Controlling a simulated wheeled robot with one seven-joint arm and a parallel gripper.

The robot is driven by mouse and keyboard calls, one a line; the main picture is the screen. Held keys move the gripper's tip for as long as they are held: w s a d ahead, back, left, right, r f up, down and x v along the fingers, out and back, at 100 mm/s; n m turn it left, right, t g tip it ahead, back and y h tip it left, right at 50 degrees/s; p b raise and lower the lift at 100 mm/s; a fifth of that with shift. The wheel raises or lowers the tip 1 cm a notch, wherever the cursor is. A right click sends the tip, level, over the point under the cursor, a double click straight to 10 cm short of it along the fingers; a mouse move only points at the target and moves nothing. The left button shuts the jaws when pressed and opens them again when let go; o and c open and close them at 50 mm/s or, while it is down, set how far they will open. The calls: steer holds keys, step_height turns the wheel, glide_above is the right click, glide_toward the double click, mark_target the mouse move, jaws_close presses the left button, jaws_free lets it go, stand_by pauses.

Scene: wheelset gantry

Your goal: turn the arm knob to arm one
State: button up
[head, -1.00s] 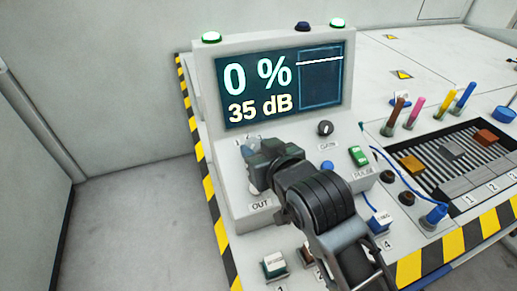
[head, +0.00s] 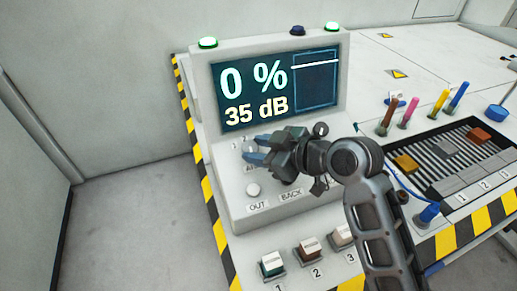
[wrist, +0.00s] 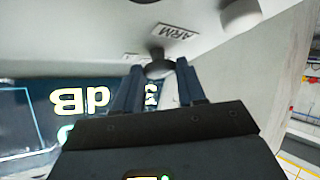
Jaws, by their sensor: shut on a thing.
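The arm knob (wrist: 158,66) is a dark round knob beside the ARM label (wrist: 175,32) in the wrist view. My gripper (wrist: 158,72) has one blue-grey finger on each side of it and is shut on it. In the head view my gripper (head: 256,149) reaches to the left side of the console face, below the screen, and covers the knob. Small position digits (head: 235,146) show just above the fingers. The knob's pointer is hidden, so its setting cannot be told.
The screen (head: 262,90) reads 0 % and 35 dB. A white knob (head: 253,190) above OUT sits just below my gripper. Numbered buttons (head: 271,264) line the front ledge. Coloured pegs (head: 411,112) and a block tray (head: 440,160) lie to the right.

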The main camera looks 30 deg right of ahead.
steer(key=shift+w+d+r+n+g+y, duration=0.1)
steer(key=shift+n+g+y, duration=0.35)
steer(key=shift+n, duration=0.55)
steer(key=o, duration=1.1)
steer(key=shift+c, duration=0.2)
steer(key=v, duration=0.7)
steer(key=shift+s+d+r, duration=0.2)
steer(key=shift+s, duration=0.1)
steer(key=shift+f, duration=0.1)
